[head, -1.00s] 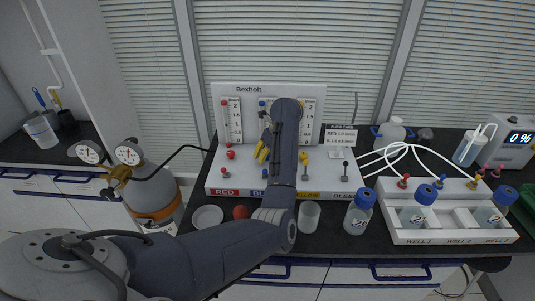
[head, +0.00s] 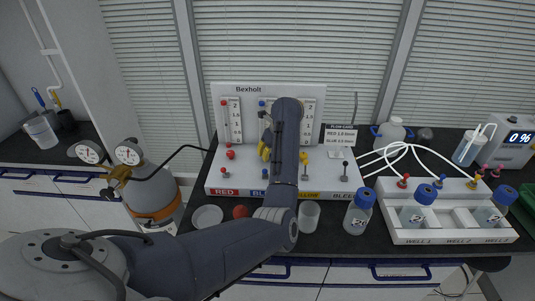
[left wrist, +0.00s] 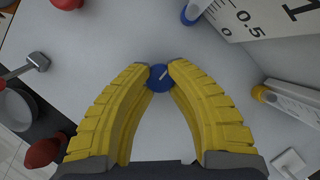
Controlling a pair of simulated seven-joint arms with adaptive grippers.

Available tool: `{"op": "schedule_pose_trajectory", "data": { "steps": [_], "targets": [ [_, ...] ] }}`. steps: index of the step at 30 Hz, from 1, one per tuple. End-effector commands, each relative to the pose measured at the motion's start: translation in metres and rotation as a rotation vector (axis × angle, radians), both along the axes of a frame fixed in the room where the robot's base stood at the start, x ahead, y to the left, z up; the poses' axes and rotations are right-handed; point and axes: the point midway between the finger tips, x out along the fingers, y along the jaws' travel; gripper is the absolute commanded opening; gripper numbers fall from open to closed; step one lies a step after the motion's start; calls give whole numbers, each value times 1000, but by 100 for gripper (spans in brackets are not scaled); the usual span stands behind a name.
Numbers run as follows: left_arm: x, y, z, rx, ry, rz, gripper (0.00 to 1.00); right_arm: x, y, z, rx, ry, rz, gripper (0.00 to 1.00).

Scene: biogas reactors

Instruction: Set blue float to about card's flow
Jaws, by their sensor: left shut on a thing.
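My left gripper (head: 264,152) is in front of the white Bexholt flowmeter panel (head: 312,97). In the left wrist view its yellow fingers (left wrist: 159,76) are shut on a round blue knob (left wrist: 159,79) with a pale mark. The blue meter's scale shows in part there, with 0, 0.5 and 1 (left wrist: 245,17), and a blue fitting (left wrist: 190,14) at the tube's low end. In the head view a blue piece (head: 262,103) shows at that tube's top; my arm hides much of this meter. The float's height cannot be told. The flow card (head: 341,135) has RED and BLUE lines, too small to read surely.
A red knob (head: 230,155) and small toggle valves stand on the panel's base. A beaker (head: 309,216), a white dish (head: 207,217) and a blue-capped bottle (head: 358,212) stand in front. A gas cylinder (head: 155,192) is at left, a well rack (head: 450,236) at right.

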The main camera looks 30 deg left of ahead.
Motion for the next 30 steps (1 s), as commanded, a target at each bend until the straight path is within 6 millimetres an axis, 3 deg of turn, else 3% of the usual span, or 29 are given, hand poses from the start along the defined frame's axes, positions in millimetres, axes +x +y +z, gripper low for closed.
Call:
{"op": "schedule_pose_trajectory", "data": {
  "steps": [30],
  "targets": [
    [3, 4, 2, 5, -1, 852, 0, 0, 0, 0, 0, 0, 0, 44]
  ]
}}
